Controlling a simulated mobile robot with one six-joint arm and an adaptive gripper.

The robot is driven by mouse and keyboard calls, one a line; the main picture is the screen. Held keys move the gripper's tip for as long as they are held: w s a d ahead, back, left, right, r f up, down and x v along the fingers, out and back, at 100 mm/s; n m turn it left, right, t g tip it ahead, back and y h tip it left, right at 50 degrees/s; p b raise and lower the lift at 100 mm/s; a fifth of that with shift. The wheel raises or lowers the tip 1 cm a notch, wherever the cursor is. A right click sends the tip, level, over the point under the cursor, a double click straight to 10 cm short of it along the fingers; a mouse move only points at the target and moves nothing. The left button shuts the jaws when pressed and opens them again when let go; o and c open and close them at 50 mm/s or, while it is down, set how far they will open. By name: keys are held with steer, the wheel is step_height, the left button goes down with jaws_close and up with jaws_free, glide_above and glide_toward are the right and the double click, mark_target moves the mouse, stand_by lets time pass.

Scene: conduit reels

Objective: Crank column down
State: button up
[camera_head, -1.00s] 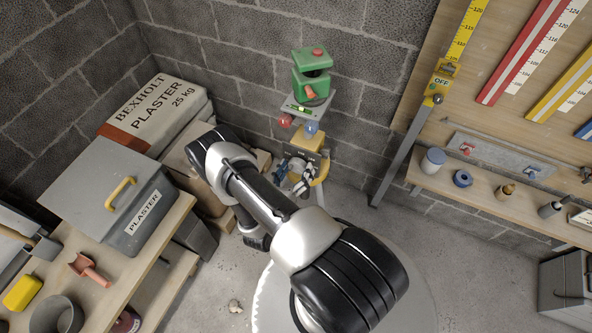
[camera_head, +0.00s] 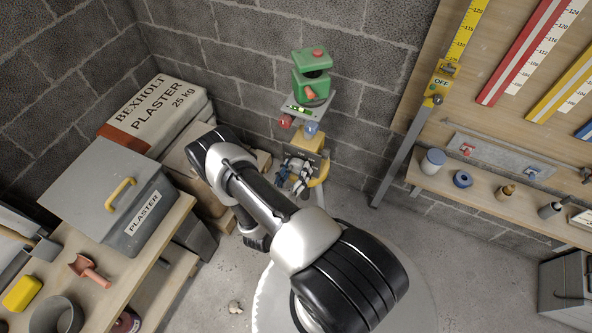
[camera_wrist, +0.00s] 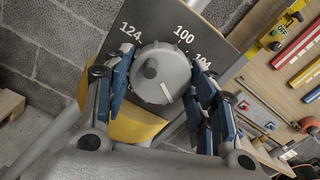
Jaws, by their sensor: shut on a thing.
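A tripod stands by the wall with a green laser level (camera_head: 312,77) on its top plate and a yellow housing (camera_head: 307,139) on its column. In the wrist view a round grey crank knob (camera_wrist: 162,74) with a dark stud and a white index line sits against a dark numbered plate (camera_wrist: 219,49), which reads 124, 100 and a partly covered number. My gripper (camera_head: 297,177) is at the tripod below the yellow housing. In the wrist view my gripper (camera_wrist: 160,88) has its blue-padded fingers on both sides of the knob, shut on it. Its lower edge is partly hidden.
A red knob (camera_head: 284,121) and a blue knob (camera_head: 311,129) sit just above the housing. A grey plaster box (camera_head: 105,190) and a plaster bag (camera_head: 160,110) are at left. A wooden board with rules and a shelf (camera_head: 500,200) is at right.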

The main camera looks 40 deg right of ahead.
steer(key=n+b, duration=0.2)
steer(key=n, duration=0.3)
steer(key=shift+f, duration=0.1)
steer(key=n+b, duration=0.2)
steer(key=n, duration=0.4)
steer(key=shift+n, duration=0.4)
steer(key=n+b, duration=0.1)
steer(key=n, duration=0.4)
steer(key=n+b, duration=0.1)
steer(key=n, duration=0.5)
steer(key=shift+r, duration=0.2)
steer(key=shift+n, duration=0.4)
steer(key=o, duration=1)
steer(key=shift+o, duration=0.2)
